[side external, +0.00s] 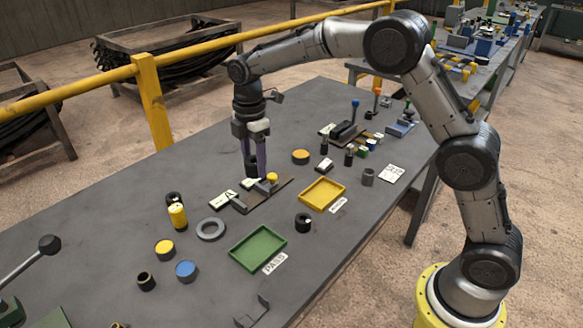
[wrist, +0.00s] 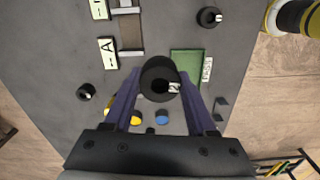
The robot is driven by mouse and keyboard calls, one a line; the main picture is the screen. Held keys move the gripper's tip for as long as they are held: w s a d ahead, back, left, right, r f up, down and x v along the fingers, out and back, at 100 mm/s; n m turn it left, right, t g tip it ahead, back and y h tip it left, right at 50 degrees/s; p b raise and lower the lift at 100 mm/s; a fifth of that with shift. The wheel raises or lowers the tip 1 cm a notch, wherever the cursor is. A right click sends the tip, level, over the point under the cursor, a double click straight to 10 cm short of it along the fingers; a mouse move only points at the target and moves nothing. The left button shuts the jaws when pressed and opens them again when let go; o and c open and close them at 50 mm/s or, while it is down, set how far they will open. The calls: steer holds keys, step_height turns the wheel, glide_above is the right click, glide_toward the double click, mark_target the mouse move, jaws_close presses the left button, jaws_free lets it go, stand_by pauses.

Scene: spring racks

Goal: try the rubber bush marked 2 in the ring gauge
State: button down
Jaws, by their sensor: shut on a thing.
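My gripper (side external: 256,166) is shut on a black rubber bush and holds it above the bench. In the wrist view the bush (wrist: 158,72) sits between the purple fingers of my gripper (wrist: 160,84), its hole facing the camera, with a white label that reads as a 2 on its side. The ring gauge appears to be the flat grey ring (side external: 199,229) lying on the bench between the yellow cylinder and the green tray. My gripper is behind and to the right of it in the side view, not over it. I cannot make out the ring in the wrist view.
The green tray (side external: 234,253) has a PASS card (side external: 274,263); the yellow tray (side external: 343,195) is behind it. Card A (side external: 222,199) lies beside a low dark fixture (side external: 268,194). A loose black bush (side external: 303,221), a yellow cylinder (side external: 178,216) and a blue puck (side external: 186,271) stand around.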

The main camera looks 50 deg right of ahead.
steer(key=shift+n, duration=0.7)
steer(key=w+a+f, duration=0.2)
steer(key=a+f, duration=0.1)
steer(key=w+a+f, duration=0.2)
steer(key=a+f, duration=0.1)
steer(key=a, duration=0.1)
steer(key=w+a+f, duration=0.2)
steer(key=a+f, duration=0.2)
steer(key=shift+w+a, duration=0.2)
steer(key=shift+w, duration=0.1)
steer(key=shift+f, duration=2.15)
steer(key=shift+f, duration=0.25)
steer(key=shift+c, duration=0.6)
jaws_free()
